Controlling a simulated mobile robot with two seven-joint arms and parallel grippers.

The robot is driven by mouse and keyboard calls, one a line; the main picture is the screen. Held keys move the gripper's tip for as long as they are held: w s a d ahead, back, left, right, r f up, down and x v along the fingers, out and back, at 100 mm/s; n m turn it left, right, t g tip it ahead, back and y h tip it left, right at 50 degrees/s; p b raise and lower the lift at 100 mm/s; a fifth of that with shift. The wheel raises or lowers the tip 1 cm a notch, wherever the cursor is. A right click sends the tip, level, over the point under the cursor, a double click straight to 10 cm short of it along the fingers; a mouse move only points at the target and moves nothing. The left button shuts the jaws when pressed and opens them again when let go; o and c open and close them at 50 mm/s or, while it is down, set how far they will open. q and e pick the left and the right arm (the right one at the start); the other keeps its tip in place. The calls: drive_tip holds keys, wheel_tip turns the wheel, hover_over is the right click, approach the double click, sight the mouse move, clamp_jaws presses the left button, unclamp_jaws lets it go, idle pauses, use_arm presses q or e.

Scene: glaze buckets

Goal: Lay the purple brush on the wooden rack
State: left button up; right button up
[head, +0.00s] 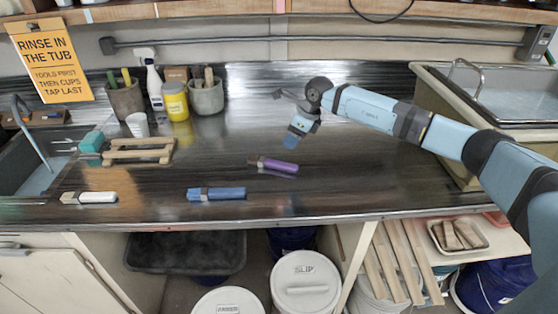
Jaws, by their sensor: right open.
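The purple brush (278,166) lies on the dark counter near the middle, its bristle end to the left. The wooden rack (138,152) stands on the counter to the left, with nothing seen lying on it. My right arm reaches in from the right. Its gripper (285,95) is open and empty, above the counter and behind the purple brush, apart from it. My left gripper is not in view.
A blue brush (217,194) and a white brush (90,198) lie near the front edge. A teal block (91,142), white cup (138,124), yellow jar (175,101) and spray bottle (154,83) stand around the rack. The counter between the purple brush and rack is clear.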

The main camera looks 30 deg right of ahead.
hover_over(277, 162)
drive_tip(key=s+d, duration=0.1)
drive_tip(key=s, duration=0.2)
drive_tip(key=f, duration=0.7)
drive_tip(key=shift+w+f+p, duration=0.2)
drive_tip(key=shift+p, duration=0.15)
drive_tip(key=x, duration=0.2)
drive_tip(key=p+x, duration=0.1)
drive_tip(key=x, duration=0.1)
drive_tip(key=shift+w+d+f, duration=0.1)
drive_tip(key=shift+w+f, duration=0.2)
drive_tip(key=shift+w, duration=0.2)
drive_tip(key=shift+f, duration=0.2)
drive_tip(key=shift+f, duration=0.1)
drive_tip(key=c, duration=1)
drive_tip(key=shift+c, duration=0.4)
